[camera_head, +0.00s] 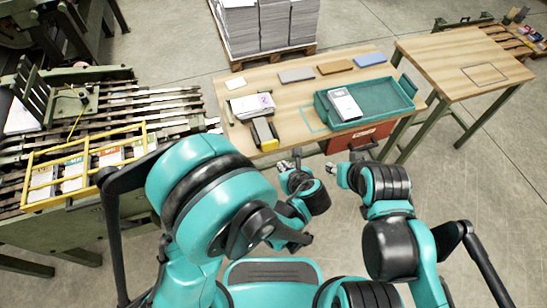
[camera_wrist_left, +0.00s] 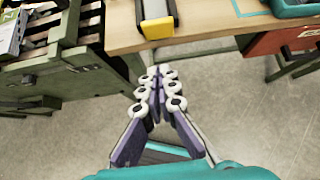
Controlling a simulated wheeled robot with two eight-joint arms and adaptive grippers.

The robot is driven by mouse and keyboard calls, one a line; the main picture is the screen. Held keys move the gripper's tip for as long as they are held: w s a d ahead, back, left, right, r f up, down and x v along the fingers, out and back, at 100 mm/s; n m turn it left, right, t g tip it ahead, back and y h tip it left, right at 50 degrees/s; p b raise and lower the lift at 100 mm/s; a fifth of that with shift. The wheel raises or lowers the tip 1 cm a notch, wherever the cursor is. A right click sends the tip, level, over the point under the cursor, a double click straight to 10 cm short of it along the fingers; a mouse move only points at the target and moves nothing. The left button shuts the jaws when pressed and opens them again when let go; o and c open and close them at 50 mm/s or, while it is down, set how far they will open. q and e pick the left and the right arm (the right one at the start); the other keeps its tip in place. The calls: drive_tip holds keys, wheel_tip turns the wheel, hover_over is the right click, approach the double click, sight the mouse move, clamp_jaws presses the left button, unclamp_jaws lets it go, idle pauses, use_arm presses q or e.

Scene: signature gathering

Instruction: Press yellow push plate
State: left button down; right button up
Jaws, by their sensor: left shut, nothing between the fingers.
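A dark grey block-like device with yellow end parts (camera_head: 269,145) stands at the front left edge of the wooden table; its yellow front end (camera_wrist_left: 157,29) also shows at the top of the left wrist view. I cannot tell whether this yellow part is the push plate. My left gripper (camera_head: 291,164) is shut and empty, in front of the table edge and apart from the device; its fingers (camera_wrist_left: 160,84) point towards the yellow end. My right gripper (camera_head: 332,169) is to the right of it, and its finger opening is too small to tell.
The wooden table (camera_head: 294,95) holds a teal tray (camera_head: 384,98) with a pale stack, a paper stack (camera_head: 252,106) and several flat pads. A red drawer (camera_head: 357,137) hangs below. A machine with a yellow guard frame (camera_head: 88,150) stands left.

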use_arm(q)
drive_tip(key=shift+s+d+f, duration=0.1)
drive_tip(key=shift+s+f, duration=0.05)
drive_tip(key=b, duration=0.5)
approach(270, 148)
drive_tip(key=x, duration=0.5)
drive_tip(key=shift+f, duration=0.3)
drive_tip(key=shift+w+r, duration=0.1)
drive_tip(key=shift+w, duration=0.3)
